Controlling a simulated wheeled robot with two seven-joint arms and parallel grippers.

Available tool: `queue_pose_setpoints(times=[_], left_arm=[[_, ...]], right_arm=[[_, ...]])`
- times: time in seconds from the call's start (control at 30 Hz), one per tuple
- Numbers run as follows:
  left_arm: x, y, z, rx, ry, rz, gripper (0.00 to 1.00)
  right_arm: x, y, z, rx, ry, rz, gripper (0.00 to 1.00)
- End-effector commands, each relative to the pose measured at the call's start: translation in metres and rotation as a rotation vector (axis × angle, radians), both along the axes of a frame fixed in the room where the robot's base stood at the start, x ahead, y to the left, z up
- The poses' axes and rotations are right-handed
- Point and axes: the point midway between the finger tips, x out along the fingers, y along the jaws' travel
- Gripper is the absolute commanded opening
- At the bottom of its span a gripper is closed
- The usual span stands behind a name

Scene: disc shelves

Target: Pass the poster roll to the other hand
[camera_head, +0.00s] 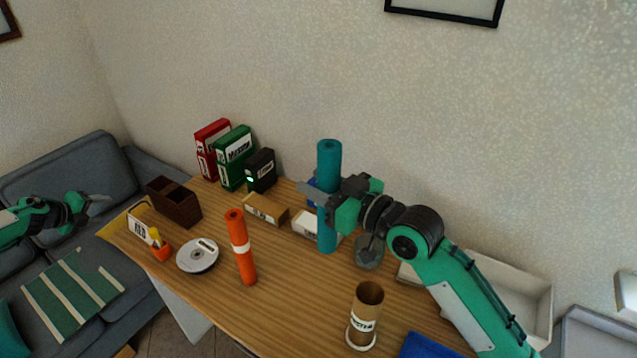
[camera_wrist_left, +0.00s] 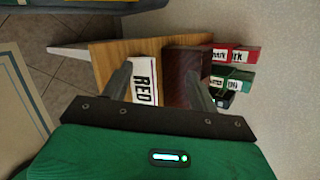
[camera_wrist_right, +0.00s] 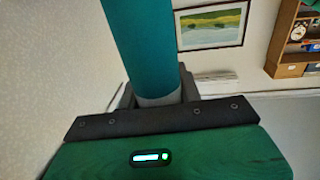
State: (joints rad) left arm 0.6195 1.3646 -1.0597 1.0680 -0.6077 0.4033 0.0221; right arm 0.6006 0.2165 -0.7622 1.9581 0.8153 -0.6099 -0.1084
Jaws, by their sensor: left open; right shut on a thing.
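A teal poster roll (camera_head: 328,162) stands upright above the right part of the table in the head view. My right gripper (camera_head: 322,191) is shut around its middle. The teal roll (camera_wrist_right: 143,45) also fills the space between the fingers in the right wrist view. My left gripper (camera_head: 94,207) is open and empty at the far left, beyond the table's left end and well apart from the roll. An orange roll (camera_head: 240,252) with a white band stands on the table.
The wooden table (camera_head: 290,300) holds a disc (camera_head: 198,255), a dark brown box (camera_head: 174,202), red and green binders (camera_head: 235,157), a black box (camera_head: 261,170) and a cardboard tube holder (camera_head: 367,310). A white tray (camera_head: 535,300) is at right. A couch (camera_head: 75,165) is at left.

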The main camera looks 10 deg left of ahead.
Motion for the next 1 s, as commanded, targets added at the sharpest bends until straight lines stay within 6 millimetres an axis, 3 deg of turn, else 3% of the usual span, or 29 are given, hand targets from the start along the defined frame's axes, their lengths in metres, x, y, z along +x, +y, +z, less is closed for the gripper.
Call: queue_pose_setpoints(times=[0.03, 0.1, 0.33, 0.47, 0.6, 0.77, 0.87, 1.0], left_arm=[[-0.013, -0.003, -0.027, 0.013, 0.047, -0.012, 0.6], [-0.031, -0.006, -0.062, 0.034, 0.108, -0.033, 0.6], [-0.103, -0.019, -0.166, 0.092, 0.3, -0.107, 0.6], [-0.139, -0.041, -0.226, 0.082, 0.372, -0.125, 0.6], [-0.14, -0.093, -0.285, -0.033, 0.338, -0.035, 0.6], [-0.14, -0.154, -0.343, -0.209, 0.28, 0.154, 0.6], [-0.153, -0.19, -0.379, -0.32, 0.266, 0.293, 0.6], [-0.186, -0.238, -0.428, -0.461, 0.273, 0.504, 0.6]], right_arm=[[0.0, 0.0, 0.0, 0.0, 0.0, 0.0, 0.12], [0.0, 0.0, 0.0, 0.0, 0.0, 0.0, 0.12], [0.0, 0.0, 0.0, 0.0, 0.0, 0.0, 0.12], [0.0, 0.0, 0.0, 0.0, 0.0, 0.0, 0.12], [0.0, 0.0, 0.0, 0.0, 0.0, 0.0, 0.12], [0.0, 0.0, 0.0, 0.0, 0.0, 0.0, 0.12], [0.0, 0.0, 0.0, 0.0, 0.0, 0.0, 0.12], [0.0, 0.0, 0.0, 0.0, 0.0, 0.0, 0.12]])
